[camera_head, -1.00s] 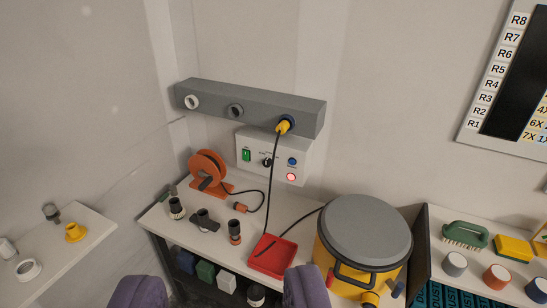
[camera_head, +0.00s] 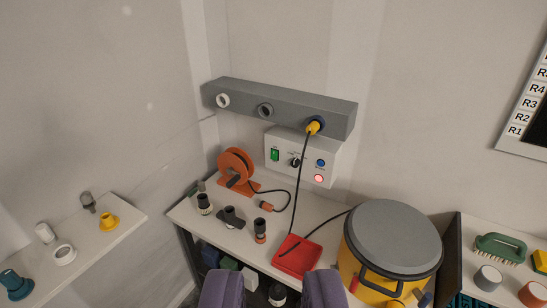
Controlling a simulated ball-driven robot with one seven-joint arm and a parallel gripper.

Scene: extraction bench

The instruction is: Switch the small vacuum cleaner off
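The small vacuum cleaner (camera_head: 391,252), a yellow drum with a grey lid and a dark handle, stands at the right of the bench. A white control box (camera_head: 304,156) on the wall carries a green switch (camera_head: 275,154), a black rotary knob (camera_head: 296,162), a blue button or socket (camera_head: 320,163) and a lit red round light or button (camera_head: 318,178). My gripper (camera_head: 274,276) shows as two purple fingers at the bottom edge, apart with a gap between them and nothing seen held. It is well short of the box. The fingertips are in front of the bench's lower shelf.
A grey rail (camera_head: 280,109) with round ports holds a yellow plug (camera_head: 313,127), whose black cable hangs before the box. An orange cable reel (camera_head: 237,167), several dark fittings and a red tray (camera_head: 297,256) occupy the bench (camera_head: 195,218). A side shelf (camera_head: 100,243) is at left.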

